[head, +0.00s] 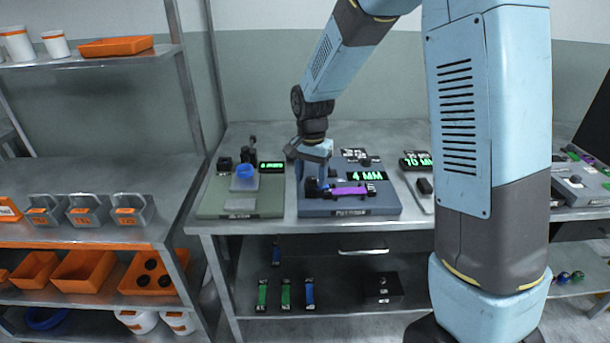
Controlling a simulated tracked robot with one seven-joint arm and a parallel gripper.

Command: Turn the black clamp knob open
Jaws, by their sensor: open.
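My gripper (311,172) is open and points down over the left part of the blue-grey station (347,208) on the bench. A small black part (311,187), which may be the clamp knob, sits just below the fingers at the left end of a purple piece (349,189). I cannot tell whether the fingers touch it or stand around it. A green "4 MM" display (367,175) stands behind the purple piece. The green station (240,206) to the left also carries black parts (226,163) and a blue round piece (245,170).
A third station with a display (416,160) stands to the right, partly hidden by my arm. A steel shelf (90,172) at left holds grey holders and orange bins (85,269). Bare bench top shows behind the stations.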

